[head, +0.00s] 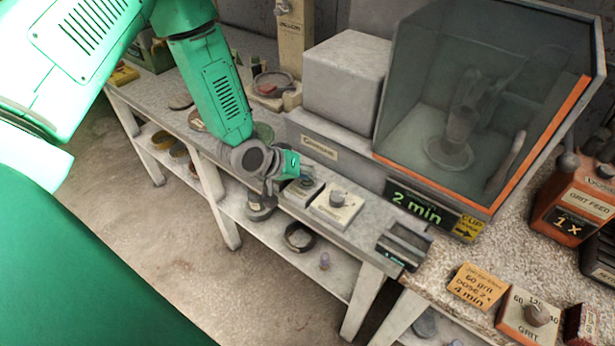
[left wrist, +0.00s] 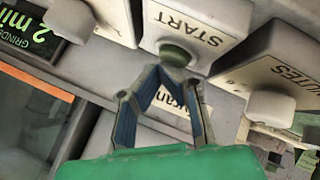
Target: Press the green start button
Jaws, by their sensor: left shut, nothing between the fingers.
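The start button (left wrist: 176,54) is a dark green round cap on a white box labelled START (left wrist: 195,28) in the left wrist view. My left gripper (left wrist: 160,70) is shut and empty, its blue-padded fingers meeting in a point right by the button. I cannot tell whether the tips touch it. In the head view, my left gripper (head: 303,177) is over the start box (head: 293,197), hiding most of the button. My right gripper is in neither view.
A white knob box (head: 337,207) stands just right of the start box. Behind are a grey machine with a clear hood (head: 430,90) and a "2 min" display (head: 418,207). A small dark tray (head: 404,242) sits at the bench edge. The GRIT knob box (head: 530,318) is farther right.

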